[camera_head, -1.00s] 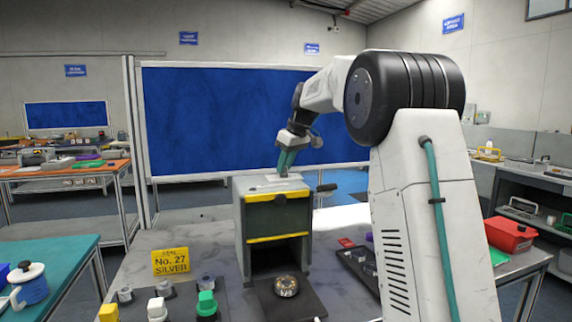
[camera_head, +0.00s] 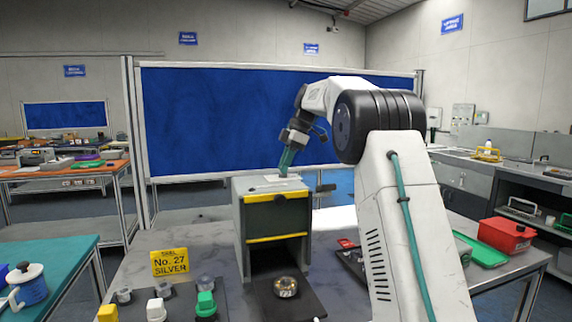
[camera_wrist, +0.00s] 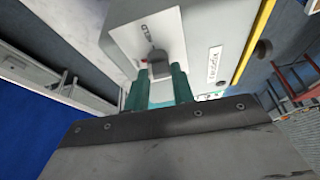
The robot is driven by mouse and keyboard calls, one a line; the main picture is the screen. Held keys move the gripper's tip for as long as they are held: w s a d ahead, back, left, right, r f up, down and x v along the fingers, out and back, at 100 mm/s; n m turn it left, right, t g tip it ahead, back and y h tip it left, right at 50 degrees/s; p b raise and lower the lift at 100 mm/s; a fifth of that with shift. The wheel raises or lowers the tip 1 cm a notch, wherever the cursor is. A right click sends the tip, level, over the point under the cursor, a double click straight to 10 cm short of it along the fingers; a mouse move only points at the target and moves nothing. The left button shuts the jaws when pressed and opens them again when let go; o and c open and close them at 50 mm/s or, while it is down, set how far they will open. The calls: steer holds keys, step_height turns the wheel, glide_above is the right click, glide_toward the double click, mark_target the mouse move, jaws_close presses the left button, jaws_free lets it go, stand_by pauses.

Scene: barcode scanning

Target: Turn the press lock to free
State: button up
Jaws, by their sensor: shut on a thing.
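The press (camera_head: 275,218) is a grey box with yellow bars on its front, standing on the grey table. Its lock plate (camera_head: 284,179) is on the top. In the wrist view a white lock plate (camera_wrist: 145,38) carries a small dark grey lock knob (camera_wrist: 160,67). My gripper (camera_head: 286,171) is above the press top, its teal fingers tilted. In the wrist view my gripper (camera_wrist: 159,82) has its fingers on either side of the knob and is shut on it. The markings on the plate are too small to read.
A dark tray (camera_head: 314,302) with a round metal part (camera_head: 286,287) lies before the press opening. A yellow "No. 27 SILVER" sign (camera_head: 170,262) and several coloured stamps stand at left.

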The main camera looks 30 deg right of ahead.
steer(key=shift+n, duration=0.6)
steer(key=o, duration=1)
steer(key=shift+v, duration=3.9)
steer(key=shift+w, duration=0.15)
